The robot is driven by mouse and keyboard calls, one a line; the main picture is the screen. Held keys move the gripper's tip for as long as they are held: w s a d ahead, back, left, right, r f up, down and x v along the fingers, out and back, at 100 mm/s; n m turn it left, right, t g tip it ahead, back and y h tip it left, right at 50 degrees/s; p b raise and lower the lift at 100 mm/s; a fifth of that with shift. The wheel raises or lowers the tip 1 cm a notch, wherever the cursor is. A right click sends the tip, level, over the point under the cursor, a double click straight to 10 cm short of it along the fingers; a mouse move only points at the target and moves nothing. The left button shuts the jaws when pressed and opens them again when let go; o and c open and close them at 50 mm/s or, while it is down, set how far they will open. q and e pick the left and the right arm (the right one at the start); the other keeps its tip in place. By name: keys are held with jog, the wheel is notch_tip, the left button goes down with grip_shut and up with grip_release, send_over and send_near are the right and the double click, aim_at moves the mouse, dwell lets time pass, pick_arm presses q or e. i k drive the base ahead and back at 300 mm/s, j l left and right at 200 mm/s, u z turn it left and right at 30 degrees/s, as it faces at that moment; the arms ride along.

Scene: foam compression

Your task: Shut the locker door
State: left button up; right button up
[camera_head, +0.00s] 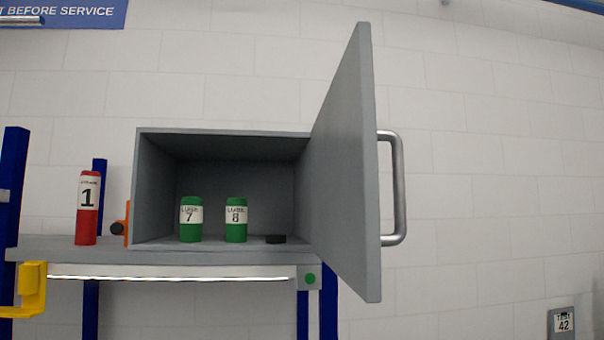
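The grey locker (221,246) stands on a shelf, its front open toward me. Its door (345,170) is hinged at the right side and stands wide open, swung out toward me. A metal bar handle (400,188) is on the door's outer face, at the right. Inside the locker stand two green cans, one labelled 7 (191,220) and one labelled 8 (236,220). Neither of my grippers shows in the head view.
A red can labelled 1 (87,208) stands on the grey shelf (60,250) left of the locker, near an orange and black item (121,229). A yellow bracket (33,287) sits at the lower left. Right of the door, only wall shows, with a tag (563,322) low down.

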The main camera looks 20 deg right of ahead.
aim_at(345, 228)
jog(key=l, duration=0.5)
jog(key=k+l, duration=0.15)
jog(key=l, duration=0.8)
jog(key=k, duration=0.05)
